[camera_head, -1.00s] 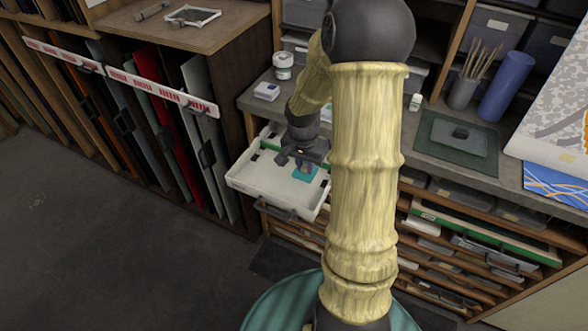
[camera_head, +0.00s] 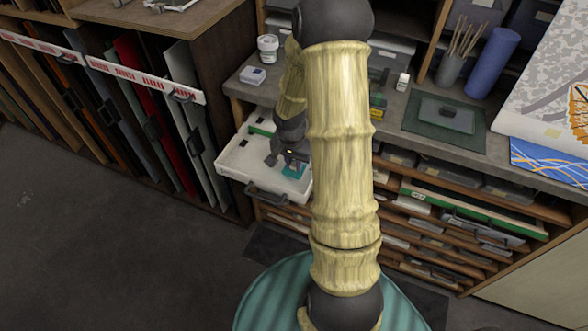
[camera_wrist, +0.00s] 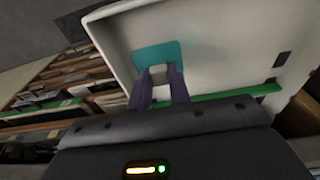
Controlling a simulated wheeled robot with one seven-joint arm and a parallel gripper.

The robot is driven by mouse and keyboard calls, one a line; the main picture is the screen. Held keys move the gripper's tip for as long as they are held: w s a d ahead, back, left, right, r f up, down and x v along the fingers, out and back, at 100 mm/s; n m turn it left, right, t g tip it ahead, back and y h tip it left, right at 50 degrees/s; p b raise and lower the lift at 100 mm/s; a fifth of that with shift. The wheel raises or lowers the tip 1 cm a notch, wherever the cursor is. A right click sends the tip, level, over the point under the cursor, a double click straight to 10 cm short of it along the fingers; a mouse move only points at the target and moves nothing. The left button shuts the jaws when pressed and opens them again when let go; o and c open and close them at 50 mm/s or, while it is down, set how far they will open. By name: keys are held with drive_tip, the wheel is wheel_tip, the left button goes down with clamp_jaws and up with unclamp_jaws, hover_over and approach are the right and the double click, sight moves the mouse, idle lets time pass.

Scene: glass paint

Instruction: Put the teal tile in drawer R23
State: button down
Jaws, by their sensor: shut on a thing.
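The teal tile (camera_wrist: 150,54) is at the tips of my gripper (camera_wrist: 160,75) in the wrist view, with a pale block between the fingers. The gripper is shut on the tile. The tile also shows as a small teal patch in the head view (camera_head: 293,171), below my gripper (camera_head: 287,160). Both are over the open white drawer (camera_head: 240,160), inside its walls as seen from above. I cannot tell whether the tile touches the drawer floor. My arm hides the drawer's right side. No drawer label is readable.
The grey worktop (camera_head: 390,140) above holds a white jar (camera_head: 268,47), a small white box (camera_head: 253,75) and a green mat (camera_head: 435,134). Shelves of shallow drawers (camera_head: 450,215) lie to the right. Upright sheets (camera_head: 160,120) stand in a rack at left.

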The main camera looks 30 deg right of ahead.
sight(293, 166)
drive_tip(key=shift+f, duration=1.85)
drive_tip(key=shift+f, duration=0.1)
drive_tip(key=shift+f+b, duration=0.15)
drive_tip(key=shift+b, duration=0.2)
drive_tip(key=c, duration=1.3)
unclamp_jaws()
wheel_tip(293, 166, up, 12)
drive_tip(key=a+p, duration=0.1)
drive_tip(key=shift+s+r, duration=0.2)
drive_tip(key=shift+s, duration=0.25)
drive_tip(key=shift+a, duration=0.2)
